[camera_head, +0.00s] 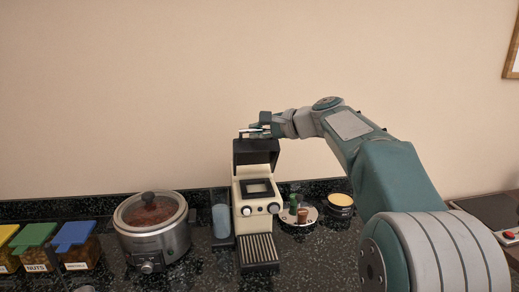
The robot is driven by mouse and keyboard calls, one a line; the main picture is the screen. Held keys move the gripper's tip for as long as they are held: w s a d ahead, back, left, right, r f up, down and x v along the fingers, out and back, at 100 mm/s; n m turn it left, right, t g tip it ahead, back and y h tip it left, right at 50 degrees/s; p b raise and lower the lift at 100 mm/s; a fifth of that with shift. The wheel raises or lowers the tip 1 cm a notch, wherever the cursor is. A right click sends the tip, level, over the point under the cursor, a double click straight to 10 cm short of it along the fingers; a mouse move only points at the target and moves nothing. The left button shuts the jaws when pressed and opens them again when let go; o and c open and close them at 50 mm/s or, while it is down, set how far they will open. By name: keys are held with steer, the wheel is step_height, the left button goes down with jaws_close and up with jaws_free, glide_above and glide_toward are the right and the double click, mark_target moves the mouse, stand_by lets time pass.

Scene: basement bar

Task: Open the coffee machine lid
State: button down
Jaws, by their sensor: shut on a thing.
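The coffee machine (249,196) is cream and black and stands upright on the dark counter. My gripper (257,130) is at the upper edge of the lid, reaching in from the right. It is shut on the lid's edge; the fingertips are small in view, and the exact contact is hard to see.
A slow cooker (151,245) and lidded containers (76,236) stand to the left. A clear container (221,220) is close beside the machine's left side. The wall is behind.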

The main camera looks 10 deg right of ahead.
steer(key=w+r, duration=0.2)
steer(key=w, duration=0.8)
steer(key=shift+r, duration=0.4)
steer(key=shift+w, duration=0.1)
steer(key=c, duration=0.7)
jaws_free()
steer(key=v, duration=1.1)
steer(key=shift+s+d+r, duration=0.15)
steer(key=shift+s+d, duration=0.1)
steer(key=shift+a, duration=0.1)
